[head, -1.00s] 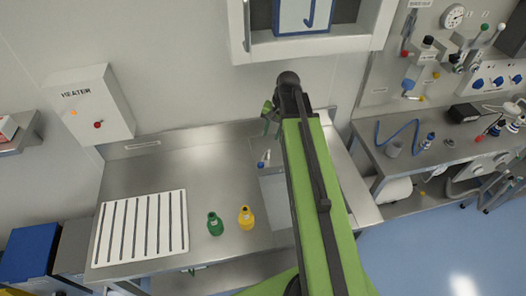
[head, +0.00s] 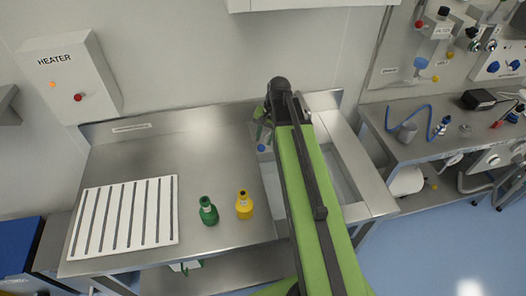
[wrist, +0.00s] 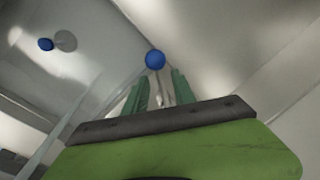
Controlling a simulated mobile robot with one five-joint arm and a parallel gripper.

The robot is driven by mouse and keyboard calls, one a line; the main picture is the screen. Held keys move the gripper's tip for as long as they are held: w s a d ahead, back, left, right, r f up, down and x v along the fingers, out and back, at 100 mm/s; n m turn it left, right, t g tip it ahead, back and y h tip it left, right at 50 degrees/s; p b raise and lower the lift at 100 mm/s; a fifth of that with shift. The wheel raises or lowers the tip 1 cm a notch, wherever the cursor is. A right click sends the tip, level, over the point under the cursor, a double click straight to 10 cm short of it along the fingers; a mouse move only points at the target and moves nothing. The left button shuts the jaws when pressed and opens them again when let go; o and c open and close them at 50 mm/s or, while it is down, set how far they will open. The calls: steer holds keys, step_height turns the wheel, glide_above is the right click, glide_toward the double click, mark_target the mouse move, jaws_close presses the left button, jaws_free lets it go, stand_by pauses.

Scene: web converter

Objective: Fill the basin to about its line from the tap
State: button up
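The steel basin (head: 342,178) is set into the right end of the counter, partly hidden behind my green arm. Its fill line and water level cannot be made out. A small blue knob (head: 261,148), which looks like part of the tap, stands at the basin's back left. My gripper (head: 262,118) is just above and behind it. In the wrist view, my gripper's green fingers (wrist: 158,80) are apart, with a blue knob (wrist: 155,59) on a pale stem in line with the gap. I cannot tell whether they touch it.
A green bottle (head: 208,211) and a yellow bottle (head: 244,205) stand on the counter left of the basin. A white slotted rack (head: 123,216) lies farther left. A heater box (head: 72,78) is on the wall. A second bench (head: 440,148) with tools stands right.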

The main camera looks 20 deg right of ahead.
step_height(320, 180, down, 2)
steer(key=shift+w+a+f+b, duration=0.1)
steer(key=shift+a+f+b, duration=0.1)
steer(key=shift+b, duration=0.35)
steer(key=shift+r, duration=0.1)
jaws_close()
stand_by(0.9)
